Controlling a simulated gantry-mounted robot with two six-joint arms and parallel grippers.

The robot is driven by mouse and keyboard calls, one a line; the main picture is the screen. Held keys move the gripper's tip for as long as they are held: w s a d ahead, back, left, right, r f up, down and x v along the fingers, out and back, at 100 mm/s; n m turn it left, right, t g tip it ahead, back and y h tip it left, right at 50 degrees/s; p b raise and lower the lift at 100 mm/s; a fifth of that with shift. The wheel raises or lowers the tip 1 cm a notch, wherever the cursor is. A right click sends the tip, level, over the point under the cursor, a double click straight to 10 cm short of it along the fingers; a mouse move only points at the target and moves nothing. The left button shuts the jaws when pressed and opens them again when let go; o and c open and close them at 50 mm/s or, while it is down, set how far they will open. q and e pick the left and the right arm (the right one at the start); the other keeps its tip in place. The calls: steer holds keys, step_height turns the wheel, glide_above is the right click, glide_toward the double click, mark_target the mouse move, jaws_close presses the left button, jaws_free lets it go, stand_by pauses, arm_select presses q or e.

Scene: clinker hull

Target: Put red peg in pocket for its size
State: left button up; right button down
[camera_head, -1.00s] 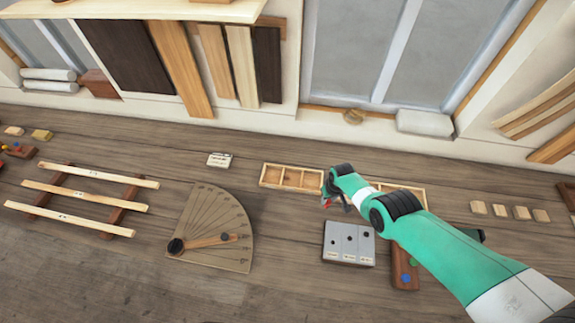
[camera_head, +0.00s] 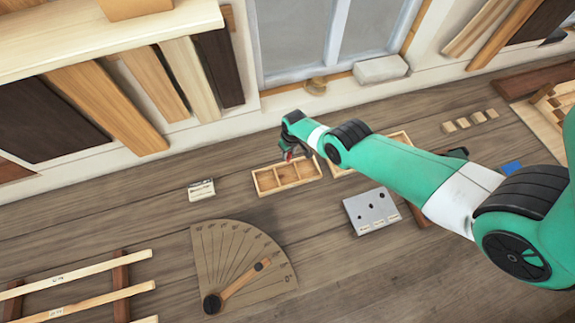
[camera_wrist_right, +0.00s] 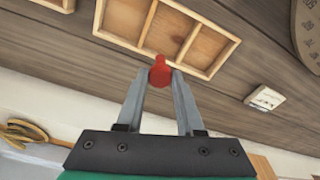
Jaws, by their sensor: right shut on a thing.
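My right gripper (camera_head: 293,154) is shut on a red peg (camera_head: 288,157), seen in the head view at the back edge of a wooden tray (camera_head: 283,189). In the right wrist view the red peg (camera_wrist_right: 160,72) sits between the fingertips, its end pointing toward the tray (camera_wrist_right: 147,22). The peg overlaps the tray's near rim there, in line with the middle compartment; its height above the tray is hard to tell. The tray has three compartments that look empty. My left gripper is not in view.
A second wooden tray (camera_head: 399,136) is partly hidden behind my right arm. A grey block (camera_head: 372,212) with dark holes stands in front. A small label card (camera_head: 201,189) lies left of the tray, and a fan-shaped board (camera_head: 235,255) lies in front. Bare bench lies between them.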

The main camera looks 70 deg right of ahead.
mark_target(288, 160)
step_height(288, 160, down, 6)
steer(key=b, duration=0.5)
steer(key=shift+w+b, duration=0.1)
steer(key=shift+b, duration=0.25)
steer(key=shift+r, duration=0.1)
steer(key=shift+c, duration=2.3)
jaws_free()
